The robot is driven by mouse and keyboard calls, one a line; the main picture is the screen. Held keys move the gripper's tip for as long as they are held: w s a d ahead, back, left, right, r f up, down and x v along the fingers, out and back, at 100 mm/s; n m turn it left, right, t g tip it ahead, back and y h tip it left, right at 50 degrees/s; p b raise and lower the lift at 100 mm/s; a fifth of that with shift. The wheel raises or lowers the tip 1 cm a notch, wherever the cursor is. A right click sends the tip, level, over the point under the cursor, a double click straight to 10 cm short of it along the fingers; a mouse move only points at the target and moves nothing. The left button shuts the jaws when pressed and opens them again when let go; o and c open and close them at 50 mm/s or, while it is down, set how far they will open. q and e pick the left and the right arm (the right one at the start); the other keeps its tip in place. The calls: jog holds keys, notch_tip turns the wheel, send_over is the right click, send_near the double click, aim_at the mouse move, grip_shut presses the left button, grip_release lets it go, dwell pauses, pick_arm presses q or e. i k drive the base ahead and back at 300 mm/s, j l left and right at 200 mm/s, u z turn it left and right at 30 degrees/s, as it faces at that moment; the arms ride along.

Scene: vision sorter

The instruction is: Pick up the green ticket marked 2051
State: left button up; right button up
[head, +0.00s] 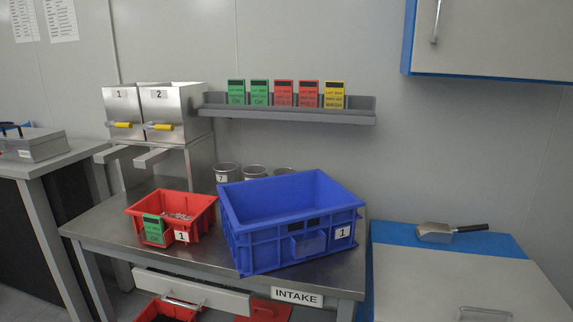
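Two green tickets stand upright on the grey wall shelf (290,116), at its left end: the leftmost one (236,93) and the one beside it (260,93). A third green ticket (154,230) is on the front of the small red bin (204,222) on the steel table. The tickets have a dark strip on top, and the shelf ones end in OK. Their lot numbers are too small to read, so I cannot tell which is 2051. Neither of my grippers is in view.
Two red tickets (282,94) and a yellow one (334,95) share the shelf. A large blue crate (262,250) fills the right of the steel table (110,225). Dispensers (125,105) stand at left. A scoop (436,232) lies on the right cabinet (460,275).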

aim_at(152, 223)
jog(key=i+j, duration=0.1)
jog(key=i, duration=0.15)
jog(key=i+u, duration=0.2)
jog(key=u, duration=0.15)
jog(key=i+j+u, duration=0.1)
jog(key=u, duration=0.3)
jog(key=i, duration=0.1)
